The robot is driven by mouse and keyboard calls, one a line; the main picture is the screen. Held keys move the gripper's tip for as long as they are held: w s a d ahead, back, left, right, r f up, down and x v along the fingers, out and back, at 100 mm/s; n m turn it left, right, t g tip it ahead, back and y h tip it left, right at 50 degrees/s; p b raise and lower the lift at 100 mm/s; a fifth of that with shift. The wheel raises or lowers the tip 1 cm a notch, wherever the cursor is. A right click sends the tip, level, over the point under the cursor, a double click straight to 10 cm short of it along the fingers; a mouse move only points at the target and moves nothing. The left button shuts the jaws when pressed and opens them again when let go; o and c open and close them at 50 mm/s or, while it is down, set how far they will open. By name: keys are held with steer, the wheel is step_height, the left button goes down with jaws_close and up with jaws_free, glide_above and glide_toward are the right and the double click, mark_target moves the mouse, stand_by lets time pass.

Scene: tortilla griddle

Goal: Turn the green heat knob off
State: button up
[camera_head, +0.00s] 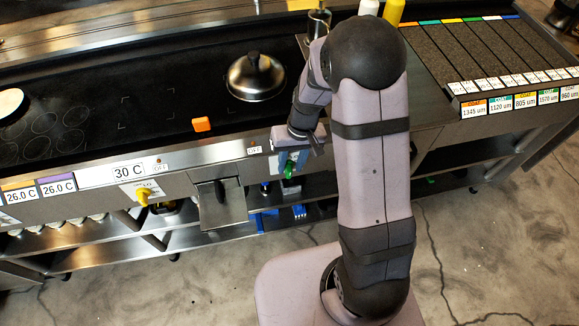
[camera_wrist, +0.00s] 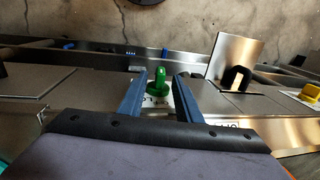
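The green heat knob (camera_head: 289,169) is on the griddle's front panel, partly hidden by my arm in the head view. In the wrist view the green knob (camera_wrist: 154,82) shows near the middle, on a white plate with partly covered lettering. My gripper (camera_wrist: 161,77) is open, its two blue fingers reaching toward the panel on either side of the knob. A small sign reading OFF (camera_head: 254,150) is on the panel edge, left of the knob.
A yellow knob (camera_head: 142,196) and a 30 C display (camera_head: 127,172) are further left. A metal tray (camera_head: 221,205) juts out between the knobs. A domed lid (camera_head: 256,77) and an orange block (camera_head: 201,124) rest on the black griddle (camera_head: 100,90).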

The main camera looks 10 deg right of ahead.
steer(key=shift+a+f, duration=0.15)
steer(key=shift+f, duration=1.05)
jaws_close()
steer(key=p, duration=0.1)
steer(key=h+p, duration=0.1)
steer(key=p, duration=0.1)
steer(key=shift+s+a+r, duration=0.1)
steer(key=shift+a+r, duration=0.05)
steer(key=shift+r, duration=0.2)
steer(key=shift+f+h+p, duration=0.2)
steer(key=shift+h+p, duration=0.2)
steer(key=shift+p, duration=0.3)
steer(key=shift+f, duration=0.1)
jaws_free()
